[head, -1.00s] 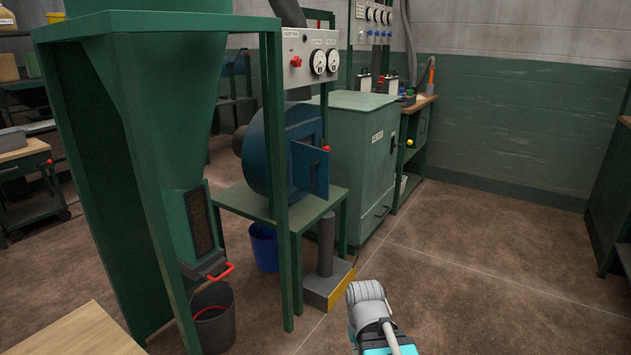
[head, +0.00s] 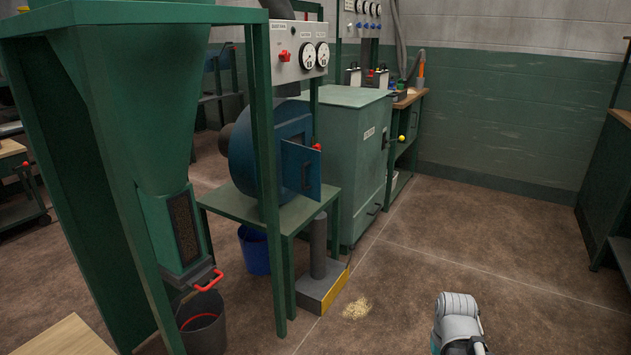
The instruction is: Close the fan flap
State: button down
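The blue fan (head: 258,150) stands on a green table left of the middle in the head view. Its flap (head: 298,172) is a flat blue plate at the right side of the fan housing, with a red knob (head: 317,147) at its upper outer edge. The flap appears to stand out at an angle from the housing, so it looks open. A grey and teal part of my arm shows at the bottom right, well apart from the flap. My gripper's fingers are not in view.
A green frame post (head: 268,190) stands in front of the fan. A hopper with a red handle (head: 209,281) is at left, above a bucket (head: 202,325). A grey post on a yellow-edged base (head: 322,290) and spilled grain (head: 357,308) are on the floor. The right floor is clear.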

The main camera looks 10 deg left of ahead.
aim_at(296, 172)
jog(key=z, duration=0.7)
jog(key=k, duration=0.7)
jog(key=u, duration=1.35)
jog(key=i, duration=0.6)
